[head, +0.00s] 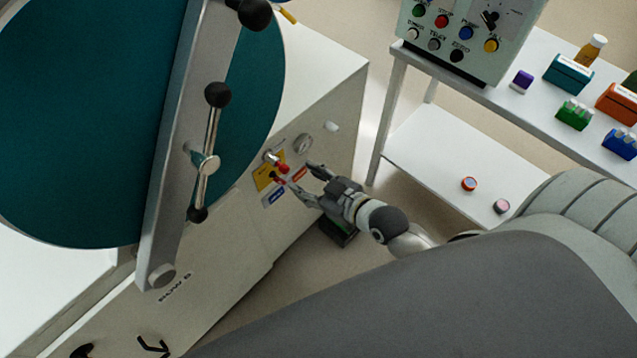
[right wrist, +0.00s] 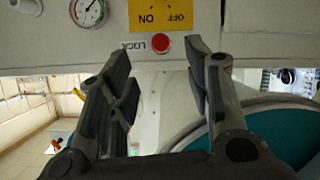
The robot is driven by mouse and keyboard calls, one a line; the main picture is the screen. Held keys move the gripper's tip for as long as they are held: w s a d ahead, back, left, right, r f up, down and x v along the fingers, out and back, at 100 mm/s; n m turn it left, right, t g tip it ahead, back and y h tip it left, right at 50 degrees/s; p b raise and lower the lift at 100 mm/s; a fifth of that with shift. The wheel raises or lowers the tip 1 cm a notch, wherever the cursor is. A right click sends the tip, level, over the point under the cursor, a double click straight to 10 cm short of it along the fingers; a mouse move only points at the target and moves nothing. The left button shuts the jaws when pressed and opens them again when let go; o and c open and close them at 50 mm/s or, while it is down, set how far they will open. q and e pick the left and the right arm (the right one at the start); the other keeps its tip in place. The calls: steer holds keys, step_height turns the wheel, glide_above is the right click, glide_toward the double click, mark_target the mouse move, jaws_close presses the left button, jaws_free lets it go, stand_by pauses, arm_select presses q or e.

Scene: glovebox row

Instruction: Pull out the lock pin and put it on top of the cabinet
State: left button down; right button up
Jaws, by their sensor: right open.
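A red round head (right wrist: 162,44), which looks like the lock pin, sits beside the LOCK lettering on the cabinet's face in the right wrist view. In the head view a small red knob (head: 284,169) shows near the yellow label. My right gripper (head: 299,177) is open in front of this face. In the right wrist view its fingers (right wrist: 157,85) stand on either side of the red head, with nothing between them; I cannot tell how far off it is. The white cabinet (head: 312,62) has a flat top, partly covered by the teal round door. My left gripper is not in view.
The teal door (head: 90,120) carries a grey bar and a handle (head: 208,165). A yellow OFF/ON plate (right wrist: 165,14) and a gauge (right wrist: 88,10) are close to the red head. A white shelf table (head: 540,75) with boxes and a control box stands at right.

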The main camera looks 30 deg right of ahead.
mark_target(287, 170)
steer(key=x, duration=0.7)
steer(key=shift+c, duration=0.4)
jaws_close()
